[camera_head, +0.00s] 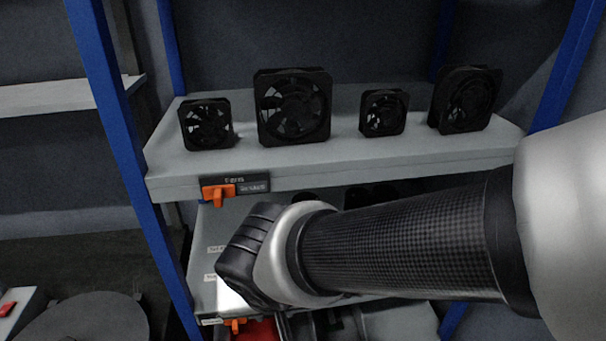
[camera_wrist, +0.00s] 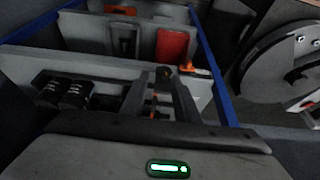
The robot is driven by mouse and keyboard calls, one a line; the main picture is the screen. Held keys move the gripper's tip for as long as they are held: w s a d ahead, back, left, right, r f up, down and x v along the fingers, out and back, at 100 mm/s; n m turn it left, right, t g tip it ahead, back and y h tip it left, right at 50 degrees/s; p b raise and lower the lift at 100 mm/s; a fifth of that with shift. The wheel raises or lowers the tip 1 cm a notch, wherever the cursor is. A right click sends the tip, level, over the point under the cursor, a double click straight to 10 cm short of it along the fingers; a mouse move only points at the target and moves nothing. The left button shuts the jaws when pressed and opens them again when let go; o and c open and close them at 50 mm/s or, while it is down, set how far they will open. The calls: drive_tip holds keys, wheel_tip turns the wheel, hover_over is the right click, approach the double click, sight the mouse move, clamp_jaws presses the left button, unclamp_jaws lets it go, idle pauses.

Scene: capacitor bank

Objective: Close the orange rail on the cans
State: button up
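Black cans (camera_wrist: 76,95) stand at the left of the wrist view, on a grey shelf. In the head view, dark round shapes, perhaps their tops (camera_head: 372,194), show on the lower shelf behind my arm. An orange handle (camera_wrist: 196,71) sits near the shelf's end by the blue post in the wrist view. In the head view, an orange piece (camera_head: 235,325) shows at the lower shelf's front edge. My gripper (camera_wrist: 166,76) reaches over the shelf in the wrist view. Its finger gap is unclear, and the head view hides the fingers behind my wrist.
Several black fans (camera_head: 292,106) stand on the upper shelf (camera_head: 330,160), above my forearm. An orange clip (camera_head: 218,193) sits on its front edge. A blue post (camera_head: 125,150) bounds the rack at left. A red bin (camera_wrist: 172,45) and a round grey object (camera_wrist: 285,65) show in the wrist view.

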drive_tip(key=w, duration=0.3)
drive_tip(key=w+a, duration=0.1)
drive_tip(key=w, duration=0.2)
drive_tip(key=w+a, duration=0.1)
drive_tip(key=w, duration=0.3)
drive_tip(key=shift+a, duration=0.25)
drive_tip(key=shift+w+b+x, duration=0.25)
drive_tip(key=shift+b+x, duration=0.3)
drive_tip(key=shift+x, duration=0.55)
drive_tip(key=shift+w+f, duration=0.25)
drive_tip(key=shift+f, duration=0.1)
clamp_jaws()
